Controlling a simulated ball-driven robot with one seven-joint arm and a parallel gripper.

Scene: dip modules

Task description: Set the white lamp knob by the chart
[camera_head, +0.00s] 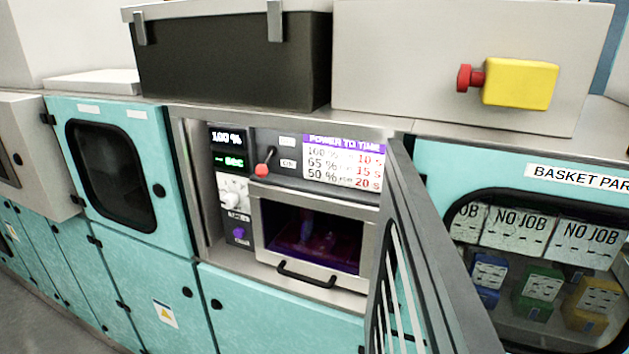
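The white lamp knob (234,192) sits on the left control panel of the open module, below two small displays. The upper display (227,138) reads 100 % and the lower display (229,161) shows "-- sec". The chart (342,163), headed POWER TO TIME, is at the upper right of the module. It lists 100 % with 10 s, 65 % with 15 s and 50 % with 20 s. A purple knob (240,234) is below the white knob. A red-tipped lever (265,162) is between the displays and the chart. My gripper is not in view.
A grey slatted door (428,262) stands open on the module's right and juts toward me. A drawer with a dark window (314,237) and black handle (306,274) is beside the knobs. A yellow box with a red button (519,84) is above right.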

